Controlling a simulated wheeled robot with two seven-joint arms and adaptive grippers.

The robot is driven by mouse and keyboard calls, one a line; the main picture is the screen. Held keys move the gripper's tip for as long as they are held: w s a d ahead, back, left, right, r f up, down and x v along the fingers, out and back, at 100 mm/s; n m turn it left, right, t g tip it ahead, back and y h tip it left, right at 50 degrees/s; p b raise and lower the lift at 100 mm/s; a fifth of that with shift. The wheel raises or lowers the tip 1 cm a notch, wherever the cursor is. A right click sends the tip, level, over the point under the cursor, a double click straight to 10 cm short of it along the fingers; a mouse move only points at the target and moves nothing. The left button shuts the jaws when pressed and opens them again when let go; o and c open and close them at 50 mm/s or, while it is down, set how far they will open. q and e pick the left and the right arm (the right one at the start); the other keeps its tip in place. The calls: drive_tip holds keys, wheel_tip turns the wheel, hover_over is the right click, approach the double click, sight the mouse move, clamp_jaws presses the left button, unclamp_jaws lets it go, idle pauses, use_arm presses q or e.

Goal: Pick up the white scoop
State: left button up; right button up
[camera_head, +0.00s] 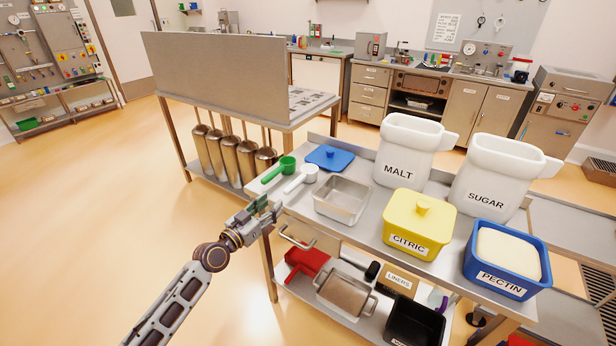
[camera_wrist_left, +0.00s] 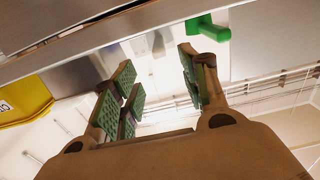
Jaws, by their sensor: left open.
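The white scoop (camera_head: 308,175) lies near the left end of the steel table (camera_head: 375,219), its handle pointing toward the near left edge. A green scoop (camera_head: 285,166) lies just left of it. My left gripper (camera_head: 264,206) is open and empty, at the table's near left corner, short of the white scoop and apart from it. The left wrist view shows the spread green-padded fingers (camera_wrist_left: 160,88) with nothing between them. A green handle end (camera_wrist_left: 210,28) sticks out past the table edge there. I cannot make out the white scoop clearly in that view. My right gripper is not in view.
A blue lid (camera_head: 330,158) and a steel pan (camera_head: 342,199) lie close to the scoops. The yellow CITRIC tub (camera_head: 419,222), blue PECTIN tub (camera_head: 507,260) and white MALT jar (camera_head: 405,150) stand farther right. A drawer handle (camera_head: 297,238) juts below the tabletop.

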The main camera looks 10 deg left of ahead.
sight(287, 189)
use_arm(q)
drive_tip(key=shift+w+d+r, duration=0.1)
drive_tip(key=shift+w+r, duration=0.15)
drive_tip(key=shift+r, duration=0.15)
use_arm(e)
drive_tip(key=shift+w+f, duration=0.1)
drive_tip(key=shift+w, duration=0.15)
use_arm(q)
drive_tip(key=shift+x, duration=2.95)
drive_tip(key=shift+p+x, duration=0.3)
drive_tip(key=shift+x, duration=0.95)
drive_tip(key=shift+w+d, duration=0.1)
drive_tip(key=shift+d, duration=0.05)
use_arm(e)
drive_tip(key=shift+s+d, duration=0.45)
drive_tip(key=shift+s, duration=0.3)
